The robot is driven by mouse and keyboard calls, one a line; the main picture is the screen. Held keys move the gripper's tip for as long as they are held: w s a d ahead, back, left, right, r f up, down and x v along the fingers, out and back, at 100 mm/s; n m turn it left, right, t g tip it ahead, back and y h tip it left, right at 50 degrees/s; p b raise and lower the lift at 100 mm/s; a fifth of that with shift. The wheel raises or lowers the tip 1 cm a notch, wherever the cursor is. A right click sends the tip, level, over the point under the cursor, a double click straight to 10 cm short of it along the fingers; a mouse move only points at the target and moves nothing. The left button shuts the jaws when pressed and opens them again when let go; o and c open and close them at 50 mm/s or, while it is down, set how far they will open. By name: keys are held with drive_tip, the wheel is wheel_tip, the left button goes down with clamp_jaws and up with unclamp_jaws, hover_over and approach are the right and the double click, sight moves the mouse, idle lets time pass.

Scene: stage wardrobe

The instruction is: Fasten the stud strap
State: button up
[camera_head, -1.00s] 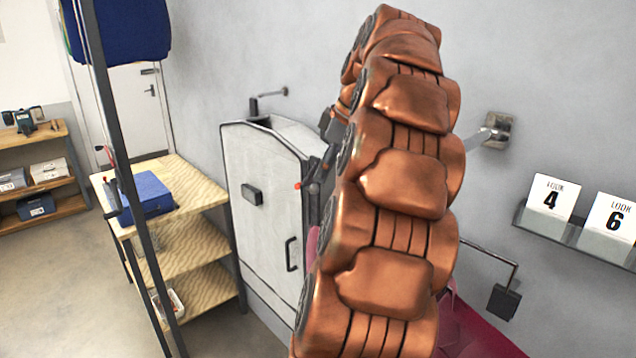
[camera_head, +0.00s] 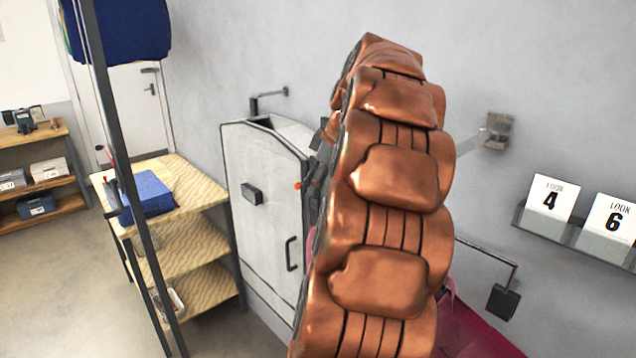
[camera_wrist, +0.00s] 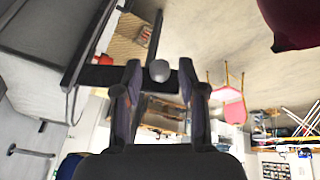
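In the wrist view a round grey stud (camera_wrist: 159,70) shows between the tips of my gripper (camera_wrist: 160,78). The two fingers stand apart, with a small gap visible on each side of the stud. A dark strap-like band (camera_wrist: 100,76) runs in from the left to the fingertips; whether a finger touches it I cannot tell. In the head view the pale grey case (camera_head: 262,190) with black trim stands against the wall. My copper-coloured arm hides its right side, my fingers, the strap and the stud there.
A wooden shelf unit (camera_head: 190,190) with a blue box (camera_head: 148,194) stands left of the case. A dark upright pole (camera_head: 115,150) crosses the left side. Wall hooks (camera_head: 497,130) and a ledge with number cards (camera_head: 552,196) are at the right. Maroon cloth (camera_head: 480,335) lies low behind my arm.

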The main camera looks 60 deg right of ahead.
clamp_jaws()
drive_tip(key=shift+w+a+f+b, duration=0.1)
drive_tip(key=shift+f+b, duration=0.05)
drive_tip(key=shift+b, duration=0.25)
